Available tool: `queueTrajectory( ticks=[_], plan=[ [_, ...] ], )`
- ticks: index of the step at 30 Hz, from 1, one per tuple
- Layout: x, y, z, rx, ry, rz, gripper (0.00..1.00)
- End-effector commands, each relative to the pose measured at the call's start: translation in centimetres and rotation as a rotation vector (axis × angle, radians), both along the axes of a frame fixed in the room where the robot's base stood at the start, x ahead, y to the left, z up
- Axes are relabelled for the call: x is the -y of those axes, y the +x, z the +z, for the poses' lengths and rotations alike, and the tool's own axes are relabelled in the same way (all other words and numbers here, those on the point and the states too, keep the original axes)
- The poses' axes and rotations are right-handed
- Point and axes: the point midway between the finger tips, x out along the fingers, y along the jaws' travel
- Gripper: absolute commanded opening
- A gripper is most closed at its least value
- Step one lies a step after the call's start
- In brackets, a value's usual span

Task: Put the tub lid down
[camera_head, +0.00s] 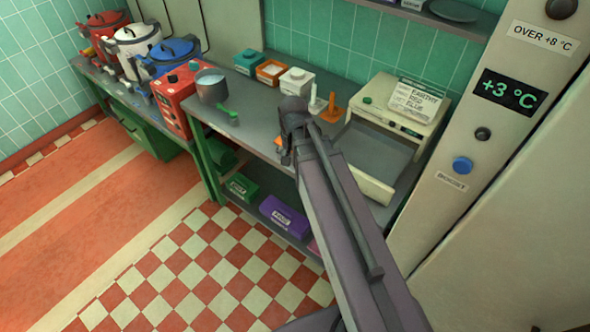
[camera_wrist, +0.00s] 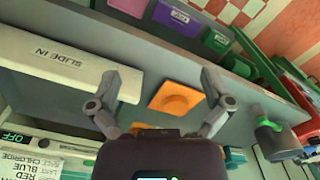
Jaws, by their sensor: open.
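The orange tub lid (camera_wrist: 178,97) lies flat on the grey counter (camera_wrist: 155,60), with its raised knob facing up. In the wrist view my gripper (camera_wrist: 171,76) is open, with one finger on each side of the lid and visible gaps between. In the head view the lid (camera_head: 279,142) shows only as a small orange patch beside my arm's end, which hides most of it. An orange tub (camera_head: 272,71) stands at the back of the counter, between a green-lidded tub (camera_head: 248,61) and a white-lidded tub (camera_head: 297,81).
An orange stand (camera_head: 332,110) is behind my arm's end. A cream machine (camera_head: 400,115) with a pulled-out tray is at right. Labelled boxes (camera_head: 285,216) sit on the shelf below.

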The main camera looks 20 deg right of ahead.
Motion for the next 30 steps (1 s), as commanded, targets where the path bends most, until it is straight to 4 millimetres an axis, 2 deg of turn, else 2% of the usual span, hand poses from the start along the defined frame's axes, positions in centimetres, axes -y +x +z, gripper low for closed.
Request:
queueTrajectory(
  ticks=[1,3,10,15,30],
  plan=[
    [-0.2,-1.3,0.0,0.000,0.000,0.071,1.00],
    [-0.4,-2.3,0.0,0.000,0.000,0.172,1.00],
    [-0.8,-4.3,0.0,0.000,0.000,0.394,1.00],
    [-0.8,-4.6,0.0,0.000,0.000,0.440,1.00],
    [-0.8,-4.5,0.0,0.000,0.000,0.438,1.00]
  ],
)
